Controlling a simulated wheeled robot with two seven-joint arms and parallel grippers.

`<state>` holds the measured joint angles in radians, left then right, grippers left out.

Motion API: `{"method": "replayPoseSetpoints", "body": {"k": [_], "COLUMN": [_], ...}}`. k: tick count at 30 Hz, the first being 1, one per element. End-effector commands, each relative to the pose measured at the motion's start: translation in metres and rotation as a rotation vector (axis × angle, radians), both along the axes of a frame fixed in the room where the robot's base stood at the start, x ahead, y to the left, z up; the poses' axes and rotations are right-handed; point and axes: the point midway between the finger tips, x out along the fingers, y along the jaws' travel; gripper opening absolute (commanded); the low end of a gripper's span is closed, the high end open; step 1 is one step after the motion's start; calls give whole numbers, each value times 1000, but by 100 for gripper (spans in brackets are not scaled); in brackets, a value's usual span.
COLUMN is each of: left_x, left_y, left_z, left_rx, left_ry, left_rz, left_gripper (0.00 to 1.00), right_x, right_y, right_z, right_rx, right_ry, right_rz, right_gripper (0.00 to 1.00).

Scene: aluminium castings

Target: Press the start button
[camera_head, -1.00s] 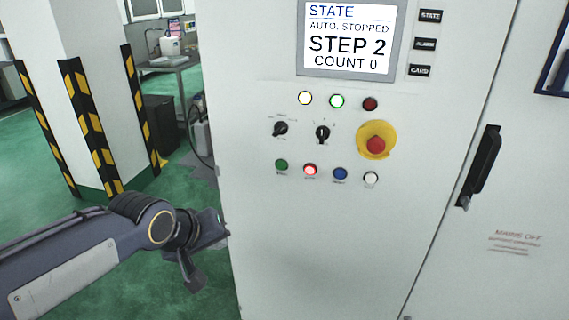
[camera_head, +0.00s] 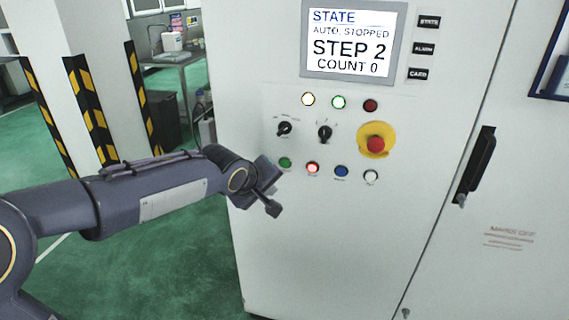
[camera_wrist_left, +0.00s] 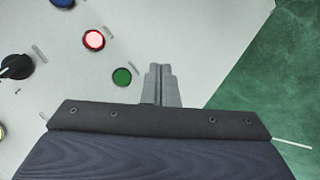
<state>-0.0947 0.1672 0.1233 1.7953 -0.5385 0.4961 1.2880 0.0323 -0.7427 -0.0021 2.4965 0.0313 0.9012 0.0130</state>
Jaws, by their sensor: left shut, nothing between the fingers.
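The green button (camera_head: 285,163) is at the left end of the lower button row on the white cabinet; its small label is too blurred to read. My left gripper (camera_head: 272,208) is in front of the panel, just below and left of that button in the head view. In the left wrist view, the gripper's fingers (camera_wrist_left: 160,72) are shut together and empty. The green button (camera_wrist_left: 122,76) shows there just left of the fingertips, uncovered. Whether the fingertips touch the panel cannot be told. My right gripper is in neither view.
Beside the green button are a lit red button (camera_head: 312,168), a blue button (camera_head: 341,172) and a white button (camera_head: 371,176). Above sit two black selector knobs and a red emergency stop (camera_head: 375,144) on yellow. The screen (camera_head: 351,40) reads AUTO. STOPPED, STEP 2, COUNT 0.

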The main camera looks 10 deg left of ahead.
Motion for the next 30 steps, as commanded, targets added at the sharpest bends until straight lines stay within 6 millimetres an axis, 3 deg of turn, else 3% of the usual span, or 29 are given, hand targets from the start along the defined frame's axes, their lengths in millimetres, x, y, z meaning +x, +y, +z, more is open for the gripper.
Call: {"method": "replayPoseSetpoints", "body": {"k": [12,19,30], "left_x": [55,76,82], "left_y": [-2,-3,-3], "left_z": [4,1,0], "left_rx": [1,0,0], "left_ry": [4,1,0], "left_rz": [0,-1,0], "left_gripper": [0,0,0], "right_x": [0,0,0], "right_y": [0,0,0], "right_z": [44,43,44], "right_rx": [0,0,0], "right_ry": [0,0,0], "right_rz": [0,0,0], "right_gripper": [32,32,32]}}
